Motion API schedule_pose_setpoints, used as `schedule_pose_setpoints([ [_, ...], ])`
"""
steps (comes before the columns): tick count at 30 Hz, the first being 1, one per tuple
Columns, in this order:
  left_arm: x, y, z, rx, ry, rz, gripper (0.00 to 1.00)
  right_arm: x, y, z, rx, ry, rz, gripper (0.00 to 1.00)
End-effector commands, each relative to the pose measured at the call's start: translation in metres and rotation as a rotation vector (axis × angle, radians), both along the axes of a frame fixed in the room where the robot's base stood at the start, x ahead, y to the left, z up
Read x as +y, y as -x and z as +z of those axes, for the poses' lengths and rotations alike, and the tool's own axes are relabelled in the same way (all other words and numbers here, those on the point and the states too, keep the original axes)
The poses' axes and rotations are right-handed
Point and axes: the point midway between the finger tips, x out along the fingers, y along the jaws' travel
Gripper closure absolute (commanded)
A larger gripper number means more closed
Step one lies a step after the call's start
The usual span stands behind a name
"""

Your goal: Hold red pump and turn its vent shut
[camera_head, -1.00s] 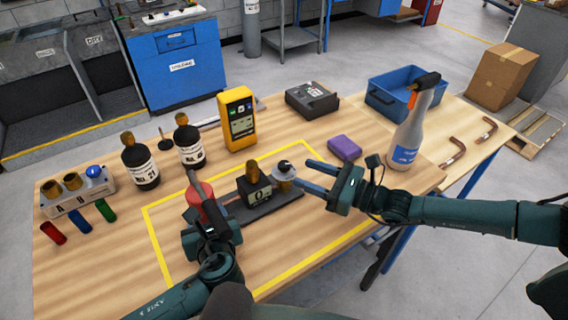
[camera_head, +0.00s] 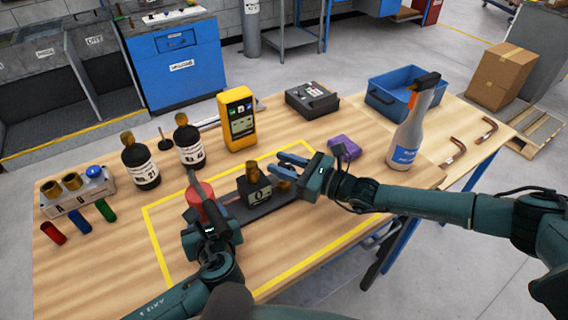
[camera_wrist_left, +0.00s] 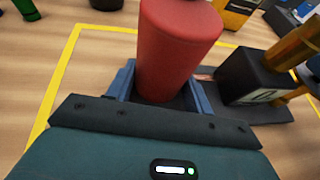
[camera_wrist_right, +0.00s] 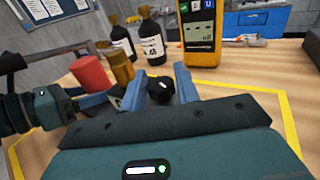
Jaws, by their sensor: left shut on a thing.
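The red pump has a red cylinder (camera_head: 201,190), a black block with a brass top (camera_head: 254,186) and a dark base bar. My left gripper (camera_head: 203,212) is shut on the red cylinder; in the left wrist view its blue fingers stand either side of the cylinder (camera_wrist_left: 175,50). At the pump's right end is a vent with a black knob (camera_wrist_right: 160,89). My right gripper (camera_head: 288,170) is over that end, mostly hiding the vent in the head view. In the right wrist view its fingers are apart, with the knob between them; I cannot tell whether they touch it.
A yellow meter (camera_head: 238,118) and black bottles (camera_head: 140,163) stand behind the pump. A purple block (camera_head: 344,146) and a grey spray bottle (camera_head: 408,140) are close to my right arm. Yellow tape (camera_head: 160,245) outlines the work area, with clear wood in front.

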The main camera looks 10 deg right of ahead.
Motion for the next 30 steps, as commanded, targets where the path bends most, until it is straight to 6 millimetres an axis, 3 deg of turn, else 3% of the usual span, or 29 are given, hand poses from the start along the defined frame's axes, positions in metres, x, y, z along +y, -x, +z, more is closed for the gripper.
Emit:
schedule_pose_setpoints([
  [9,0.0002,-0.0008,0.001,-0.003,-0.001,0.0,1.0,-0.0001,0.0003,-0.0002,0.0,0.0,0.0,0.95],
  [30,-0.0004,-0.0006,0.0011,-0.003,-0.001,-0.002,1.0,0.0058,0.0016,0.0001,0.003,-0.014,-0.181,0.95],
])
